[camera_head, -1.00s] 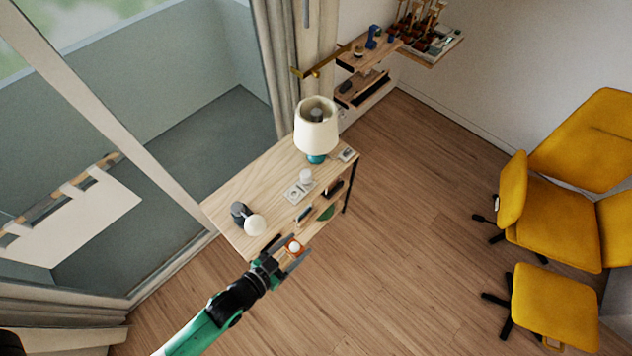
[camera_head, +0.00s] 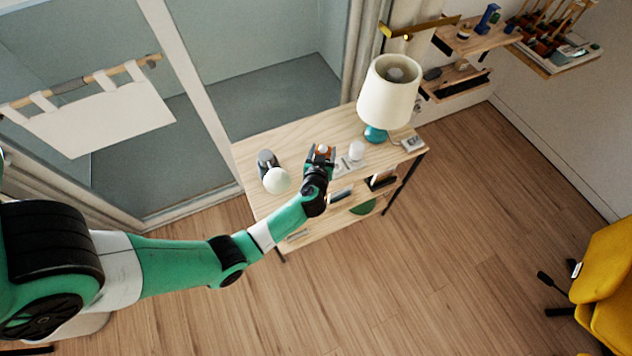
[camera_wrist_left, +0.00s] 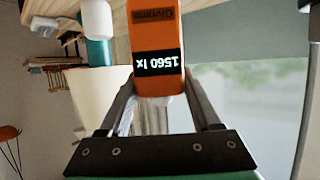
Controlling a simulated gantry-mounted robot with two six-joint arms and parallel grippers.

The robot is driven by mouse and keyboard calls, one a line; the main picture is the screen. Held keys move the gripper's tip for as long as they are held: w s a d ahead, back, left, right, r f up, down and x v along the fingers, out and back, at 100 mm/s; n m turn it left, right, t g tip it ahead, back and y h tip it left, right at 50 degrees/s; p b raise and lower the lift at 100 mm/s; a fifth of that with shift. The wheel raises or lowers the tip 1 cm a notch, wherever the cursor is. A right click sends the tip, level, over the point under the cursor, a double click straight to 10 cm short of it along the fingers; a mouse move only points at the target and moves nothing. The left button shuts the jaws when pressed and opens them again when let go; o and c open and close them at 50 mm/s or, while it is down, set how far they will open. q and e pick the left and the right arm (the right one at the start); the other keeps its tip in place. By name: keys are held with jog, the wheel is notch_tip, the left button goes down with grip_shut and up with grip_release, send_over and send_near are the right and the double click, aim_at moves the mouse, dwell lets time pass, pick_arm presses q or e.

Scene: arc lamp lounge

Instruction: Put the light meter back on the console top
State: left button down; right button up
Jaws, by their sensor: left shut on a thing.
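The orange light meter (camera_head: 325,150) is held in my left gripper (camera_head: 321,156) over the front part of the pale wood console top (camera_head: 325,125). In the left wrist view the light meter (camera_wrist_left: 154,30) fills the space between the two fingers of the left gripper (camera_wrist_left: 158,78), with its dark display reading "1560 lx" upside down. Whether its lower end touches the console top cannot be told. My right gripper is not in view.
A lamp with a cream shade (camera_head: 390,92) and teal base stands at the console's right. A round white lamp (camera_head: 276,180) is left of my gripper, and a small white jar (camera_head: 357,151) is close to its right. The back left of the top is clear.

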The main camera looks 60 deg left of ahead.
pick_arm(q)
jog(key=a+n+g+y+b, duration=0.1)
jog(key=a+n+g+b, duration=0.1)
jog(key=a, duration=0.3)
jog(key=f+b, duration=0.9)
jog(key=f, duration=0.1)
jog(key=shift+s+d+b, duration=0.1)
jog(key=shift+s+b, duration=0.1)
jog(key=shift+b, duration=0.2)
jog(key=shift+r, duration=0.2)
jog(key=c, duration=0.5)
grip_release()
jog(key=shift+f, duration=0.15)
jog(key=shift+c, duration=0.2)
jog(key=o, duration=0.5)
jog(key=shift+c, duration=0.2)
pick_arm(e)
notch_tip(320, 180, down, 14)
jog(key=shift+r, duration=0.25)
